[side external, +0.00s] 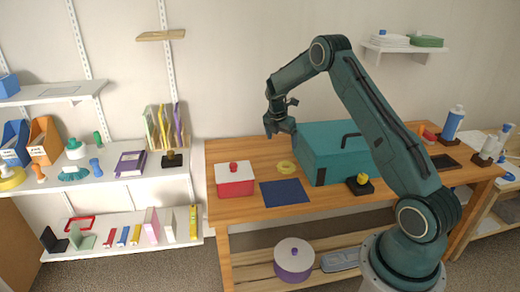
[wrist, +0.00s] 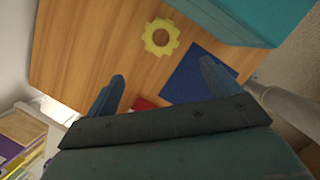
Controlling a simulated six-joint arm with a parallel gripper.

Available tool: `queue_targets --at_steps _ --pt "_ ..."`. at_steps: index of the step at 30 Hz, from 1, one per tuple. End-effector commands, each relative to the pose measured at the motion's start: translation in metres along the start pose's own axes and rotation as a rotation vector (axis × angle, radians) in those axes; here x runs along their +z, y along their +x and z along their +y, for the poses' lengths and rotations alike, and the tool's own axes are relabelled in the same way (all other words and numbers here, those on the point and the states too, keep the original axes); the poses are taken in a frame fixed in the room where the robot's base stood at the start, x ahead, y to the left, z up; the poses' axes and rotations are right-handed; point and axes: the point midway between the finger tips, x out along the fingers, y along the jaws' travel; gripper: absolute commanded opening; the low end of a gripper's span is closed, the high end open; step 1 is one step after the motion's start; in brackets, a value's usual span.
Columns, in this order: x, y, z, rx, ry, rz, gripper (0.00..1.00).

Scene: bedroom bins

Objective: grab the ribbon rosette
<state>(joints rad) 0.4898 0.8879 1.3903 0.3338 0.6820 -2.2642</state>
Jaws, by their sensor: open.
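A yellow ring with a scalloped edge, which looks like the ribbon rosette (side external: 287,167), lies flat on the wooden table between the red-and-white box and the teal box. It also shows in the wrist view (wrist: 148,45), near the top middle, fully visible. My gripper (side external: 270,134) is above the table, higher than the rosette and a little to its left. In the wrist view my gripper (wrist: 162,72) has its two fingers spread apart, with nothing between them. The rosette appears beyond the fingertips, not touching them.
The teal box (side external: 325,152) stands close right of the rosette. A dark blue mat (side external: 284,193) lies in front, and the red-and-white box (side external: 234,182) stands left. A yellow-topped black block (side external: 360,184) sits farther right. Bare tabletop (side external: 255,155) lies behind the red-and-white box.

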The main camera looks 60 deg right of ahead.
Motion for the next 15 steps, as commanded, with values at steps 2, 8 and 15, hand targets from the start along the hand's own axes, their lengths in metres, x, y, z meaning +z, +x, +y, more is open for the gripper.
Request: queue_targets --at_steps 2,8,15 --pt "0.002 0.009 -0.001 -0.007 -0.02 -0.001 0.89" --pt "0.004 0.014 -0.001 -0.011 -0.036 -0.002 0.89" --pt "0.004 0.023 -0.002 -0.013 -0.034 -0.001 0.89"
